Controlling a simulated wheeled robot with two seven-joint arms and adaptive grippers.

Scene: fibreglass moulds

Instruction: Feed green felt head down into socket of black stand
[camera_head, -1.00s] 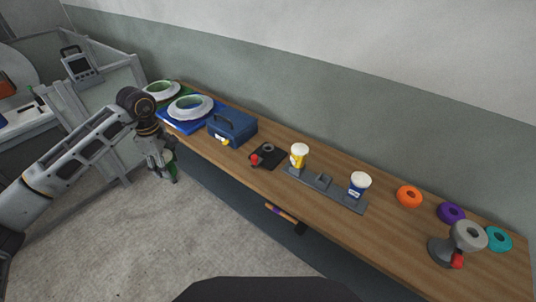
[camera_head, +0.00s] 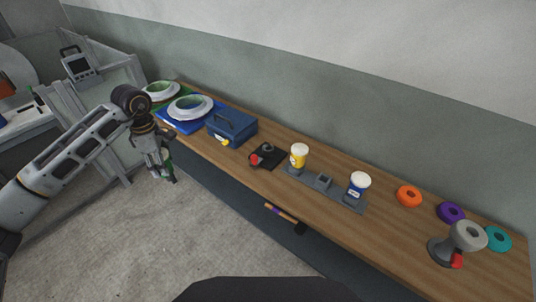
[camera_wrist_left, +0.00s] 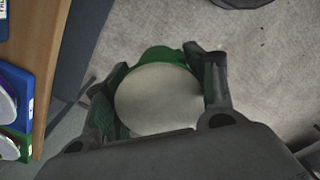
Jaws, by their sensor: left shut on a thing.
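The green felt head (camera_wrist_left: 165,55) is held in my left gripper (camera_wrist_left: 160,88); its round off-white face (camera_wrist_left: 160,98) shows between the fingers in the wrist view. In the head view, my left gripper (camera_head: 167,171) hangs off the front of the bench, at the left, with a bit of green showing at its fingers. The black stand (camera_head: 268,156), a low square base with a small socket and a red knob, sits on the bench to the right of the gripper, well apart from it. My right gripper is not in view.
A grey rack (camera_head: 346,198) holds a yellow head (camera_head: 299,158) and a blue head (camera_head: 359,188), with an empty middle place. A blue box (camera_head: 232,125) stands left of the black stand. Round moulds lie far left; coloured rings and a grey pedestal (camera_head: 440,250) are right.

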